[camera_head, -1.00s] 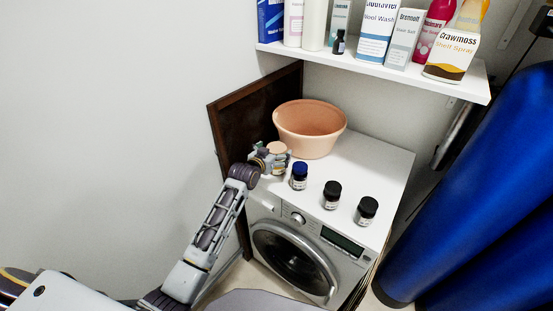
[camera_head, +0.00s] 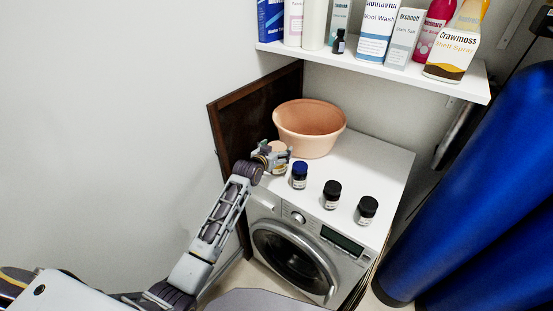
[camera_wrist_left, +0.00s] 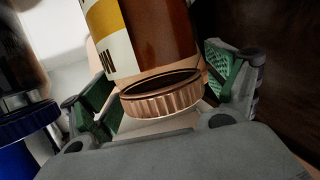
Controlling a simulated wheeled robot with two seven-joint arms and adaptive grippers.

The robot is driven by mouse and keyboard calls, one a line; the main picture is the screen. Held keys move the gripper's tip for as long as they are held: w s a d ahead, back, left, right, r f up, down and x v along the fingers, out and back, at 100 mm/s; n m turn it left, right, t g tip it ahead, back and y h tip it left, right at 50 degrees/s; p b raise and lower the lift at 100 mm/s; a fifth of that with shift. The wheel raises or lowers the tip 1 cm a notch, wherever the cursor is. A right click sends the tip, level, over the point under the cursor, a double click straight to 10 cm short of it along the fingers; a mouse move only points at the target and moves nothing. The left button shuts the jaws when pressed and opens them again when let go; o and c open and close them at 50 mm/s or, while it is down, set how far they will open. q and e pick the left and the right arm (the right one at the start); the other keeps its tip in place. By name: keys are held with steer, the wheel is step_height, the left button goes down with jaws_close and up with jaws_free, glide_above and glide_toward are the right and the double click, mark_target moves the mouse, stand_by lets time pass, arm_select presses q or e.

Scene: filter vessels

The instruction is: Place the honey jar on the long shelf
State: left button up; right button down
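The honey jar has a copper lid (camera_head: 278,146) and stands at the left back of the washing machine top, partly hidden by my left gripper. In the left wrist view, its amber glass with a yellow and white label (camera_wrist_left: 150,45) lies between the green finger pads. My left gripper (camera_head: 271,158) reaches in low around the jar. The pads lie close to both sides, and I cannot tell whether they press on it. The long shelf (camera_head: 390,75) is the white wall shelf above. My right gripper is not in view.
A peach basin (camera_head: 310,128) stands just behind the jar. A blue-capped jar (camera_head: 299,176) is close on its right, then two black-capped jars (camera_head: 332,195). Bottles and boxes crowd the shelf. A brown panel (camera_head: 228,120) stands on the left; blue cylinders (camera_head: 480,190) are right.

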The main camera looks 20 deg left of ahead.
arm_select(q)
steer(key=c, duration=1.2)
steer(key=shift+r, duration=0.15)
steer(key=shift+c, duration=0.7)
steer(key=shift+w, duration=0.1)
steer(key=shift+r, duration=5)
